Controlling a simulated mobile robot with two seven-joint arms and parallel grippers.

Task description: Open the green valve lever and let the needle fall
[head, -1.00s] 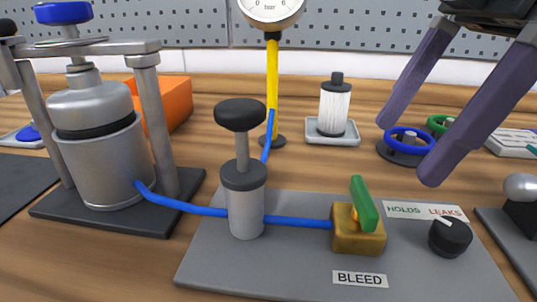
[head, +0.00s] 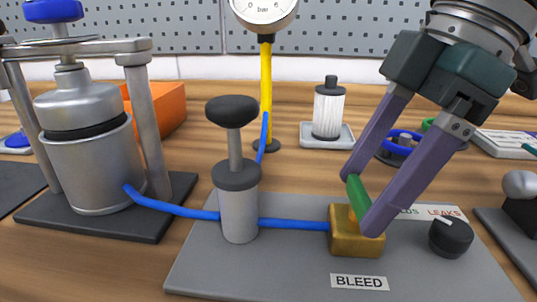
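The green valve lever (head: 356,196) stands tilted on the brass valve block (head: 350,242), behind the BLEED label (head: 359,282). My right gripper (head: 360,202) comes down from the upper right. Its two purple fingers are apart, one at each side of the lever, and the nearer finger covers part of it. I cannot tell whether either finger touches the lever. The pressure gauge (head: 264,12) is cut off by the top edge, and its needle is out of view. My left gripper is not in view.
A blue hose (head: 165,205) runs from the metal vessel (head: 92,170) past the hand pump (head: 236,190) to the valve block. A black knob (head: 450,237) stands right of the block. A white filter (head: 328,110) and blue ring (head: 401,140) stand behind.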

